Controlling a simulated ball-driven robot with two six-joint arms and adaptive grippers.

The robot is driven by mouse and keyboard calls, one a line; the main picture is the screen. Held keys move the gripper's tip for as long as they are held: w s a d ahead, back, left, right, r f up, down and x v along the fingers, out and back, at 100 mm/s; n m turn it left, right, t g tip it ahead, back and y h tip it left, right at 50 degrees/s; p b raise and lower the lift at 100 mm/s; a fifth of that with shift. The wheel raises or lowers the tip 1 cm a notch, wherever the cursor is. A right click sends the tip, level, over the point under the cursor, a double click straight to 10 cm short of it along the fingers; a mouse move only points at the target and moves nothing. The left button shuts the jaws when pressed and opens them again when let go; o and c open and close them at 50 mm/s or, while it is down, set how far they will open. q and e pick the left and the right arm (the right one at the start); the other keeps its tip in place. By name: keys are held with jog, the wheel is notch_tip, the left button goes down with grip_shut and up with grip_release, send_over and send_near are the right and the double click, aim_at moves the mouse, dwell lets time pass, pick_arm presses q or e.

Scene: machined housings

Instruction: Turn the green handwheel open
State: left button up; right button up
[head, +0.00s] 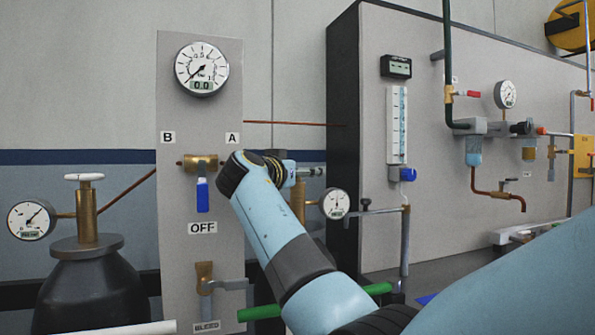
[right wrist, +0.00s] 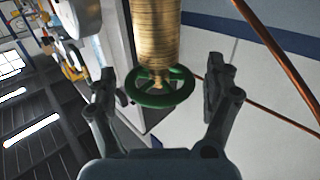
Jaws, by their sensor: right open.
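The green handwheel (right wrist: 160,101) shows in the right wrist view, on the end of a ribbed brass valve body (right wrist: 156,35). My right gripper (right wrist: 160,82) is open, with one finger on each side of the wheel and a visible gap on both sides. In the head view my right arm reaches in from the lower right, and its wrist hides most of the gripper and the handwheel. Part of a brass valve (head: 298,200) with a round gauge (head: 335,204) shows just beyond the wrist. My left gripper is not in view.
A grey panel (head: 180,270) with a gauge, a blue-handled lever (head: 202,195) and a bleed valve stands left of my wrist. A dark cylinder (head: 92,290) stands further left. A cabinet (head: 343,120) with instruments is on the right. A copper pipe (right wrist: 270,45) runs near the gripper's right finger.

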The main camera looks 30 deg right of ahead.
jog(key=c, duration=1.2)
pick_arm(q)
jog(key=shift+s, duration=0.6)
pick_arm(e)
jog(key=shift+o, duration=0.2)
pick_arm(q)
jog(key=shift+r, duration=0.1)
